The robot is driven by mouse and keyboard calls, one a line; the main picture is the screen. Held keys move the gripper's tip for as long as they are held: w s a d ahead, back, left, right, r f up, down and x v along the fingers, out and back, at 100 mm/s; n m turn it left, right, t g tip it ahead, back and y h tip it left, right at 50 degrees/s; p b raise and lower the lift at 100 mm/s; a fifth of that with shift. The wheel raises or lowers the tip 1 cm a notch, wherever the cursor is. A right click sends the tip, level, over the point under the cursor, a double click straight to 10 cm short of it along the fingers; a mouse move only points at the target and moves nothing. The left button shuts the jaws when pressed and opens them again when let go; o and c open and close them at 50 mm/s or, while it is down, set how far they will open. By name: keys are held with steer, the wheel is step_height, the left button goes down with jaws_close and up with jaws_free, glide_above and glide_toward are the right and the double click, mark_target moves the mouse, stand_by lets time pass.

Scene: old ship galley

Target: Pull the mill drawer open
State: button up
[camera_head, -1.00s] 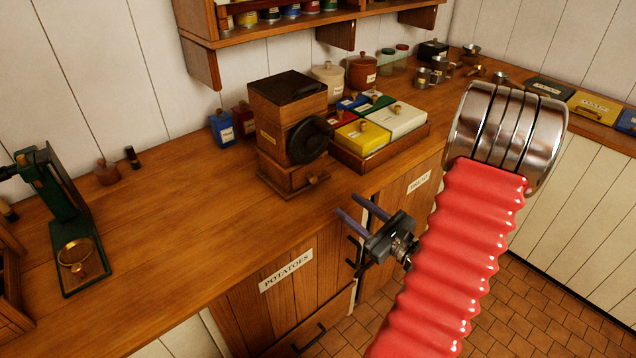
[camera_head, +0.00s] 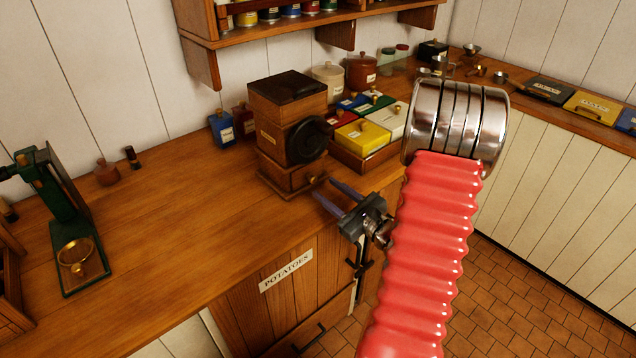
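The wooden coffee mill (camera_head: 286,128) stands upright on the counter, with a dark top and a round black wheel (camera_head: 307,140) on its right side. Its drawer (camera_head: 306,177) is at the base, facing the front right, and looks shut. A small knob (camera_head: 313,181) shows on the drawer front. My gripper (camera_head: 325,192) is open, with two purple-grey fingers apart and pointing at the drawer. The fingertips are close to the knob; I cannot tell whether they touch it or are around it. Nothing shows between the fingers.
A wooden tray (camera_head: 366,162) with coloured lidded boxes stands right of the mill, partly behind my arm. The counter (camera_head: 180,205) left of the mill is clear. A potatoes cupboard (camera_head: 268,305) lies below the front edge.

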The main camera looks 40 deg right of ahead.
mark_target(315, 180)
steer(key=shift+w, duration=2.6)
steer(key=shift+c, duration=0.7)
jaws_close()
